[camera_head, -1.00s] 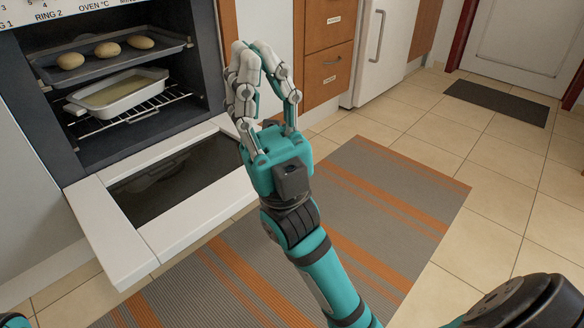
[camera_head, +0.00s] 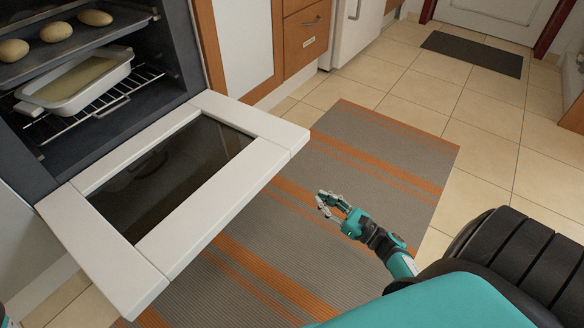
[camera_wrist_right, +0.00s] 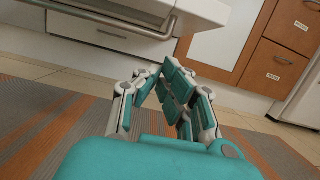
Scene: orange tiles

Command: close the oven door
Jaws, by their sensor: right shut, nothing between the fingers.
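The oven door (camera_head: 227,189) is folded down, wide open, a white frame around a dark glass panel. In the right wrist view, the white door (camera_wrist_right: 205,10) shows from below at the top, with its metal handle bar (camera_wrist_right: 120,29). My right gripper (camera_head: 321,203) is low, to the right of the door's front edge and apart from it, above the rug. In the wrist view its fingers (camera_wrist_right: 168,75) are closed together and empty, below the door. My left gripper is not in view.
Inside the oven (camera_head: 160,60) are a tray (camera_head: 110,30) with potato-like items and a white dish (camera_head: 103,88) on a rack. Wooden-framed cabinets (camera_head: 240,40) stand to its right. A striped rug (camera_head: 390,150) covers the floor, with open tiles beyond.

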